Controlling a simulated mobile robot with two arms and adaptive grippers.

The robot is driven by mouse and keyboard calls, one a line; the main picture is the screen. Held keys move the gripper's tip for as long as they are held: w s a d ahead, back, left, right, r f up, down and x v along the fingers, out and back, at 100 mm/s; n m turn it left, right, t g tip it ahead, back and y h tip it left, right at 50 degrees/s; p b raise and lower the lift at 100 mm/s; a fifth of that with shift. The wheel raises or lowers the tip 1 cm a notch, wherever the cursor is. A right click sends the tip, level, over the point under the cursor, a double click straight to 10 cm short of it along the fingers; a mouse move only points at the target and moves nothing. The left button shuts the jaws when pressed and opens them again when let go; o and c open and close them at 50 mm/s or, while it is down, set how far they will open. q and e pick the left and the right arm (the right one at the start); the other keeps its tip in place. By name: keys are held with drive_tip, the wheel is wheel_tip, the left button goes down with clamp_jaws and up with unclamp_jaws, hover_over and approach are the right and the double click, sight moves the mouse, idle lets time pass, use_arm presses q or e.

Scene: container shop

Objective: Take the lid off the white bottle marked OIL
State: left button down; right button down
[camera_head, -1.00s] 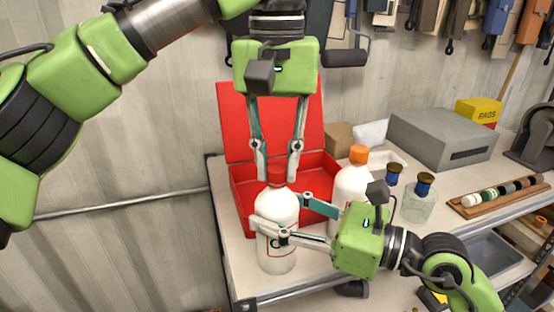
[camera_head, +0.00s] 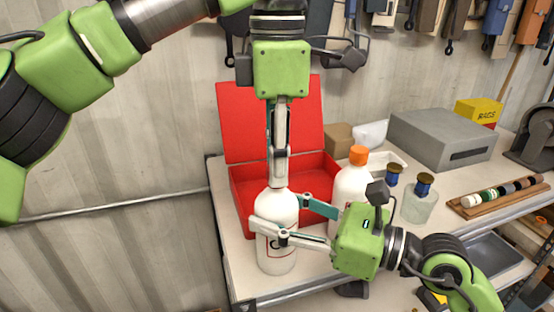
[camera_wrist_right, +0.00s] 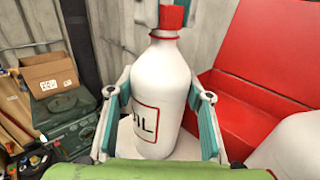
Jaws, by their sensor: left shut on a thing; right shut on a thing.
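The white bottle marked OIL (camera_head: 277,255) stands upright on the bench; its letters "IL" in a red frame show in the right wrist view (camera_wrist_right: 158,80). Its red lid (camera_wrist_right: 172,17) sits at the neck in that view; in the head view the left fingers hide it. My left gripper (camera_head: 279,181) points down from above, shut on the red lid, its fingers seen edge-on. My right gripper (camera_head: 280,212) reaches in from the right and is shut on the bottle's body, one finger on each side. I cannot tell whether the lid has risen.
A white bottle with an orange lid (camera_head: 349,188) stands close at the right, partly behind my right gripper. An open red case (camera_head: 268,115) lies behind the bottles. Glass jars with dark lids (camera_head: 421,205), a grey box (camera_head: 445,135) and a wooden rack (camera_head: 500,198) stand farther right.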

use_arm(q)
drive_tip(key=shift+s+n, duration=0.1)
drive_tip(key=shift+n, duration=0.6)
use_arm(e)
drive_tip(key=shift+f, duration=0.1)
use_arm(q)
drive_tip(key=shift+r, duration=0.25)
drive_tip(key=shift+r, duration=0.9)
drive_tip(key=shift+r, duration=2.05)
use_arm(e)
drive_tip(key=c, duration=1)
unclamp_jaws()
